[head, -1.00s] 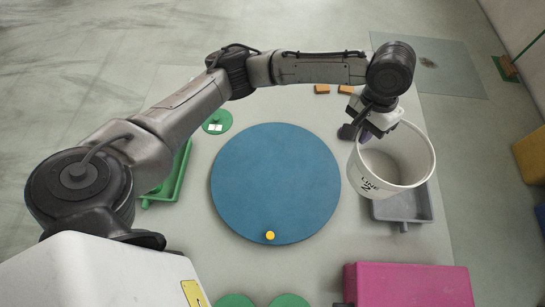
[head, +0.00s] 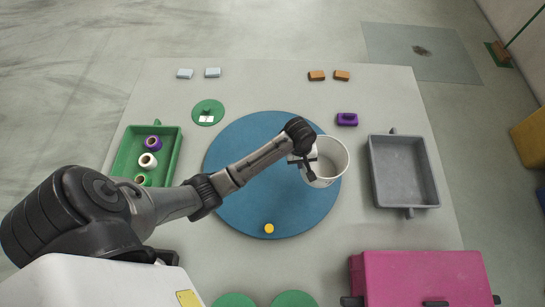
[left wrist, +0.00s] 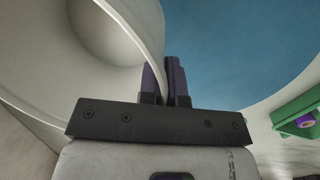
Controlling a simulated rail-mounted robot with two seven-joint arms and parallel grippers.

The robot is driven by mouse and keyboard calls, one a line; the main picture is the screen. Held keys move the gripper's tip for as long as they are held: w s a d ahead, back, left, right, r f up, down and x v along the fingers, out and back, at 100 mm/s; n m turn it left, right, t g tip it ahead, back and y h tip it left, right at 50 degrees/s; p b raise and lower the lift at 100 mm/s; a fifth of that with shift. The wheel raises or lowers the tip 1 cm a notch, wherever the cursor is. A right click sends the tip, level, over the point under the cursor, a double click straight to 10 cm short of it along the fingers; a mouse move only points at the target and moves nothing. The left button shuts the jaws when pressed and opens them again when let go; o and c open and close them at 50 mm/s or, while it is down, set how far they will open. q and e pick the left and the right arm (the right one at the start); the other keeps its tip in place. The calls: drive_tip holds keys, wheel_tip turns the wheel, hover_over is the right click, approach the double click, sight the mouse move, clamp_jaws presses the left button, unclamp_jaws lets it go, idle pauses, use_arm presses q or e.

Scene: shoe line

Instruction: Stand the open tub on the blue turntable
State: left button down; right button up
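The open tub (head: 334,150) is white and round, and its inside looks empty. It is over the right part of the blue turntable (head: 240,190), its right side reaching the disc's edge. My left gripper (head: 302,162) is at the tub's left rim. In the left wrist view, the fingers of my left gripper (left wrist: 166,82) are close together with the tub's wall (left wrist: 150,25) between them. The turntable (left wrist: 230,50) fills the upper right there. I cannot tell whether the tub's base touches the turntable. My right gripper is not in view.
A yellow knob (head: 269,228) is on the turntable's front. A grey tray (head: 405,137) stands right, a green tray (head: 120,160) with spools left. A pink box (head: 425,275) is at front right.

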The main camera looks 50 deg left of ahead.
use_arm(q)
drive_tip(key=shift+w+a+f+b, duration=0.15)
drive_tip(key=shift+a+f+b, duration=2.2)
drive_tip(key=shift+a+f, duration=3.6)
drive_tip(key=c, duration=1.3)
unclamp_jaws()
drive_tip(key=shift+f, duration=0.1)
